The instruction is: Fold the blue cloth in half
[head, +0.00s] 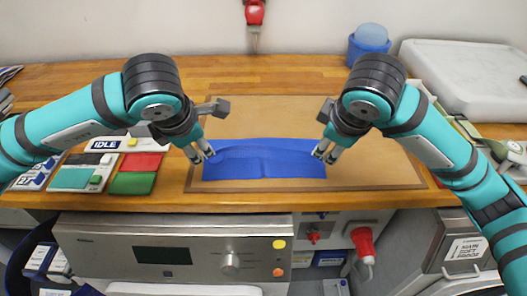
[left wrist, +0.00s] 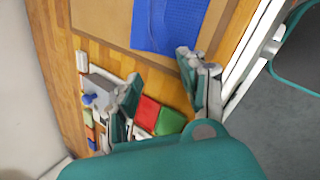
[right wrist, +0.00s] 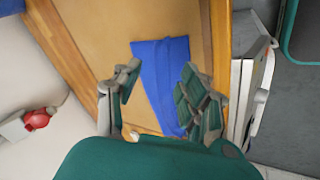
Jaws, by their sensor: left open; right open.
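The blue cloth (head: 264,165) lies on a brown mat (head: 375,170) on the wooden worktop, as a wide strip with a slightly curved line along its upper part. It also shows in the left wrist view (left wrist: 170,22) and the right wrist view (right wrist: 160,70). My left gripper (head: 205,153) is open at the cloth's left end. My right gripper (head: 327,154) is open at the cloth's right end. Neither gripper holds the cloth. I cannot tell whether the fingertips touch it.
Red (head: 141,162) and green (head: 132,183) pieces lie left of the mat, by a panel marked IDLE. A blue round container (head: 368,42) and a white case (head: 465,80) stand at the back right. The worktop's front edge is close below the cloth.

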